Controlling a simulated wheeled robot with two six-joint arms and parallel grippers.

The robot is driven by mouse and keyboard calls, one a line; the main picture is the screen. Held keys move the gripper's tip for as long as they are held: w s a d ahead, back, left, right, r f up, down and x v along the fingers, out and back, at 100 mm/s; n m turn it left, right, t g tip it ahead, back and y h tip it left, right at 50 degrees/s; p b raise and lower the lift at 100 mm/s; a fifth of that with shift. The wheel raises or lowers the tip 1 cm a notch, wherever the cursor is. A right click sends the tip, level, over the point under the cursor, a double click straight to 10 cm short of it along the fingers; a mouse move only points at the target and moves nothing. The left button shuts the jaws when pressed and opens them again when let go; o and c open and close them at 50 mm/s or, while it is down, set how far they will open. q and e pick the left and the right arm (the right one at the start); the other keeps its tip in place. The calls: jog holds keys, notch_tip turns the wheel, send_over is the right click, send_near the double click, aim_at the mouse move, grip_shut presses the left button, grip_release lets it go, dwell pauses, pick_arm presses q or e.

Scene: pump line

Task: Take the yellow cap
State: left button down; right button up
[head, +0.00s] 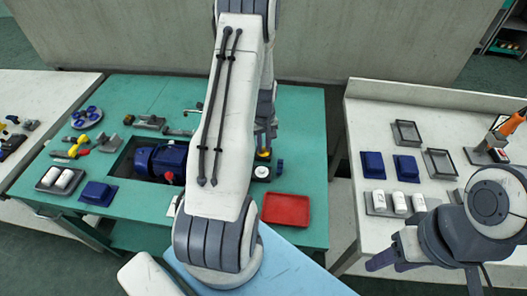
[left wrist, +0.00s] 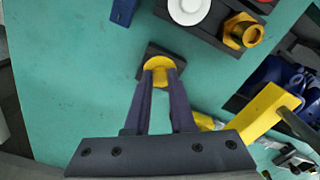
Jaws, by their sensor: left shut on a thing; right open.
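The yellow cap (left wrist: 158,66) is a round yellow piece at the fingertips in the left wrist view, over a small dark square block (left wrist: 181,66) on the green table. My left gripper (left wrist: 160,76) is shut on the cap, with a dark finger on each side. I cannot tell whether the cap still touches the block. My right gripper (head: 385,260) is open and empty at the lower right, by the front of the right table.
A dark block with a white knob (left wrist: 188,8) and a yellow hex fitting (left wrist: 243,32) stands close by. A blue motor (head: 160,160) sits in the table recess. A red tray (head: 286,210) lies at the front right. Several parts stand on the right table (head: 365,130).

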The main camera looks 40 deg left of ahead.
aim_at(264, 149)
pick_arm(q)
jog(key=shift+r+p, duration=0.55)
jog(key=shift+r, duration=0.15)
jog(key=shift+r+p, duration=1.75)
jog(key=shift+r, duration=0.4)
